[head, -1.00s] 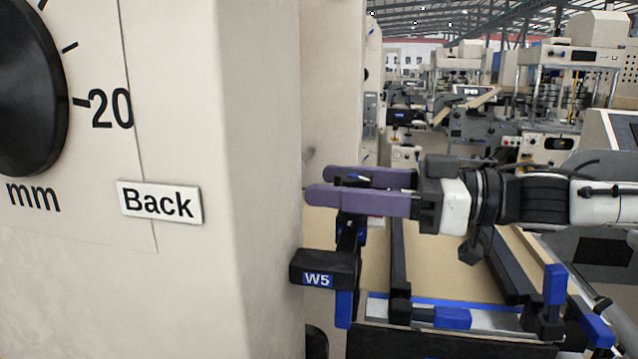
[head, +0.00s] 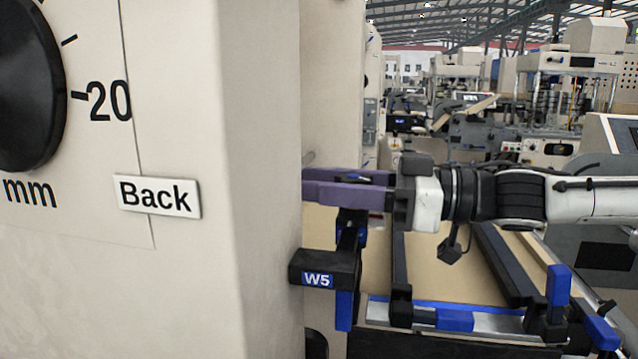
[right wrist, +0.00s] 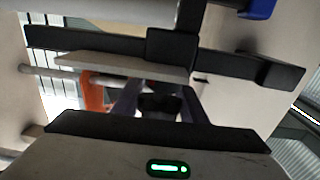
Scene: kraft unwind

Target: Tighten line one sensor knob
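My right gripper (head: 312,188) comes in from the right in the head view, with purple fingers pointing left. Their tips reach the edge of the cream machine column, which hides whatever lies beyond them. In the right wrist view, the two purple fingers flank a dark rounded piece (right wrist: 160,104); I cannot tell whether it is the sensor knob or whether they press on it. The black bracket labelled W5 (head: 325,268), with blue parts, stands just below the fingers. No sensor knob can be clearly made out in the head view. My left gripper is out of view.
The cream column (head: 220,270) fills the left, with a large black dial (head: 25,90) marked 20 mm and a Back label (head: 158,197). Black rails and blue clamps (head: 557,285) stand over a tan web (head: 440,250) below my right arm. Other machines stand behind.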

